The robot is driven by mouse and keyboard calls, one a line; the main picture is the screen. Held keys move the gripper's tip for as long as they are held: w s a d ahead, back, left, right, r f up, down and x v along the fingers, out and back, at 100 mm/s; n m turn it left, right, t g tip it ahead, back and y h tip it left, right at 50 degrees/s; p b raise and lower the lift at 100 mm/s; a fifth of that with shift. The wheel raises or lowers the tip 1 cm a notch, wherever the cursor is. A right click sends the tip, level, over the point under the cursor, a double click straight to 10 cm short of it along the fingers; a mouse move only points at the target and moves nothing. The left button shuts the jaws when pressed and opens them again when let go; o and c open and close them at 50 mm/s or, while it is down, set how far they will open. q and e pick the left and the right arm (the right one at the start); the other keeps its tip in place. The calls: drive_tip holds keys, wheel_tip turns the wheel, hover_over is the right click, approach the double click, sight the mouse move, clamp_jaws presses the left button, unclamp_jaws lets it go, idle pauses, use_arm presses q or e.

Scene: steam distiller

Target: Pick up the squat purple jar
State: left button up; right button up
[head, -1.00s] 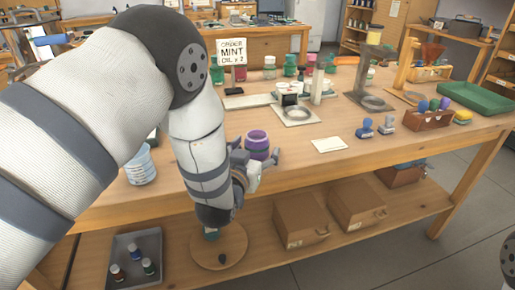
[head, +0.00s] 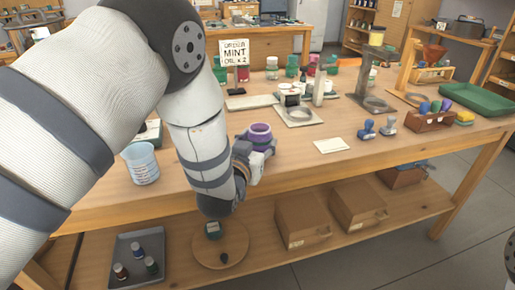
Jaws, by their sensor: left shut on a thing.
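The squat purple jar (head: 260,136) is at the front edge of the wooden table, right of my left arm, with its open rim facing up. My left gripper (head: 258,150) is shut on the jar, with its fingers around the lower body. The arm hides part of the gripper and the jar's left side. I cannot tell whether the jar's base touches the tabletop.
A clear measuring cup (head: 141,163) stands left of my arm. A white card (head: 331,145), stamps (head: 367,130) and a stamp box (head: 430,121) lie to the right. Stands and jars fill the back. Boxes sit on the lower shelf.

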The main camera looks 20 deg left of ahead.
use_arm(q)
drive_tip(key=s+d+r+p, duration=0.3)
drive_tip(key=s+d+r, duration=0.6)
drive_tip(key=s+r, duration=0.1)
drive_tip(key=shift+d+r, duration=0.25)
drive_tip(key=shift+r, duration=0.15)
use_arm(e)
drive_tip(key=w+r+t, duration=0.1)
drive_tip(key=w+r, duration=0.3)
drive_tip(key=shift+w+r+t, duration=0.2)
drive_tip(key=shift+w+t, duration=0.05)
drive_tip(key=shift+t, duration=0.15)
